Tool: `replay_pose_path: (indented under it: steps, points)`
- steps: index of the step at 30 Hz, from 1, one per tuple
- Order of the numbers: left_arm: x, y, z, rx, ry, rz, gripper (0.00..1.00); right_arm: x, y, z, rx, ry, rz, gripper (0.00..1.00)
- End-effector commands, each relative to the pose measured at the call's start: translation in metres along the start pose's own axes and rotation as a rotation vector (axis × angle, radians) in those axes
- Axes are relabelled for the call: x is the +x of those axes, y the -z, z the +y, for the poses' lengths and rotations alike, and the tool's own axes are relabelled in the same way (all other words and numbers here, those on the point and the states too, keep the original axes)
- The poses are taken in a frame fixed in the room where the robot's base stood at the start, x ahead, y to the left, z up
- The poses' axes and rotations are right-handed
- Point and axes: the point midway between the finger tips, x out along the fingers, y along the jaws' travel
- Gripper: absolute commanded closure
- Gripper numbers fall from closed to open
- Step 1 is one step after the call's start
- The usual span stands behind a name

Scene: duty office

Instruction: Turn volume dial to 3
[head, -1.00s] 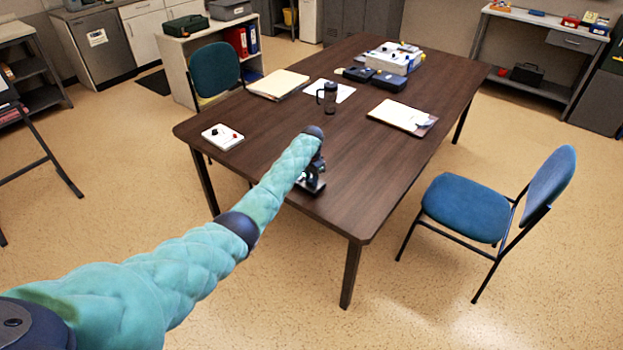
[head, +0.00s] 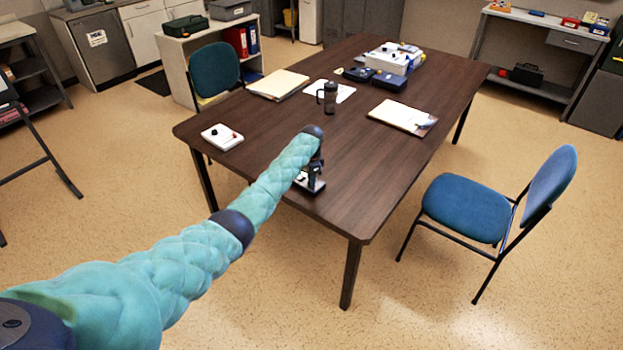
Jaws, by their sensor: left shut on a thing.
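A small white control box (head: 301,181) with a dark base lies near the front edge of the dark brown table, partly covered by my left arm and gripper. My left gripper (head: 313,183) points down onto this box and is shut on what appears to be its volume dial. The dial and its scale are hidden by the gripper, so I cannot read the setting. My right gripper is not in view.
A blue chair (head: 467,208) stands right.

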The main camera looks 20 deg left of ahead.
Motion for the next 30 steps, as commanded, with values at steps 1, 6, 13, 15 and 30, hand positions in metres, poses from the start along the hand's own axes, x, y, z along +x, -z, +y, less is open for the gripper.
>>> replay_pose_path:
  steps: [1, 6, 13, 15, 30]
  points:
    - [-0.001, 0.0, -0.001, 0.0, 0.001, 0.001, 0.95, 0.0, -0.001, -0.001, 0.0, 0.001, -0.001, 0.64]
    - [-0.001, 0.0, -0.001, 0.0, 0.001, 0.001, 0.95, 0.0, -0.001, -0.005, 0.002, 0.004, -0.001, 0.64]
    - [-0.001, 0.0, 0.0, -0.001, 0.001, 0.001, 0.51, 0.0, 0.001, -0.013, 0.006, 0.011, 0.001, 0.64]
    - [-0.001, 0.0, 0.0, -0.001, 0.001, 0.0, 0.51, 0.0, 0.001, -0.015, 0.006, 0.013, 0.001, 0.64]
    - [-0.041, 0.001, -0.001, -0.001, 0.003, 0.003, 0.51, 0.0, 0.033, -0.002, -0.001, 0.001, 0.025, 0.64]
